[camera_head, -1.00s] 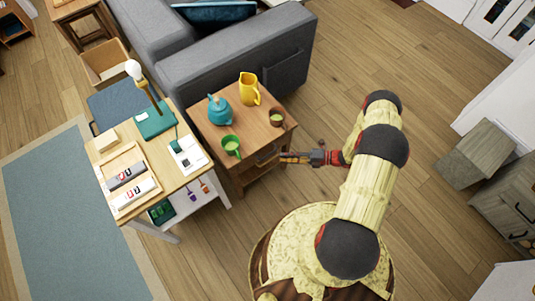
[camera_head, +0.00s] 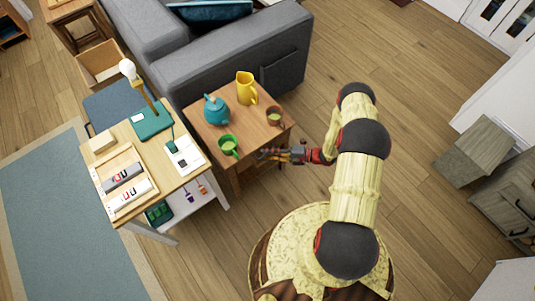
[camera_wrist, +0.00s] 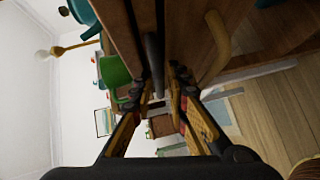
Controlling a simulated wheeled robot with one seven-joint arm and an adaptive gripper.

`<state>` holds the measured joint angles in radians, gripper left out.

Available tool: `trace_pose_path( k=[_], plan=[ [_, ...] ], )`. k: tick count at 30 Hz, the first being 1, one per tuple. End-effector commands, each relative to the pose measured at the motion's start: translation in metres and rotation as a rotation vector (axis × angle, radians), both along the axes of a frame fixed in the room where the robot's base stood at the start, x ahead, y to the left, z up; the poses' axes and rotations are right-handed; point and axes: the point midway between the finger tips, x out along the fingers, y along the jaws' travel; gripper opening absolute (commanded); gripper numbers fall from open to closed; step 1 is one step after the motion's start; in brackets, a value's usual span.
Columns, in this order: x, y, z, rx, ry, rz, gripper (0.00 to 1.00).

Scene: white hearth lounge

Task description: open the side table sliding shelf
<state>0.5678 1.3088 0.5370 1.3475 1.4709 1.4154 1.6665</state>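The wooden side table (camera_head: 203,134) stands beside the grey sofa. My gripper (camera_head: 263,155) is at its front, just below the top's edge, reaching in from the right. In the wrist view, my gripper's fingers (camera_wrist: 162,86) are apart, with a narrow gap between the tips. A dark bar (camera_wrist: 153,66) runs along the table front close to the tips; I cannot tell whether they touch it. A curved wooden handle (camera_wrist: 217,46) lies to the right of the fingers on the front. The sliding shelf itself is not clearly told apart from the front.
A desk (camera_head: 184,174) stands close at left.

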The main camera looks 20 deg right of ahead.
Motion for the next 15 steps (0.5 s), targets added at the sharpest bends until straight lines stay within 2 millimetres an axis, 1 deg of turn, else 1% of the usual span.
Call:
trace_pose_path(
  k=[5, 13, 15],
  plan=[
    [0.0000, 0.0001, 0.0002, 0.000, 0.000, 0.000, 0.16],
    [-0.0002, 0.0000, 0.0000, 0.000, 0.000, 0.000, 0.01],
    [-0.0002, 0.0000, 0.0000, 0.000, 0.000, 0.000, 0.00]
  ],
)
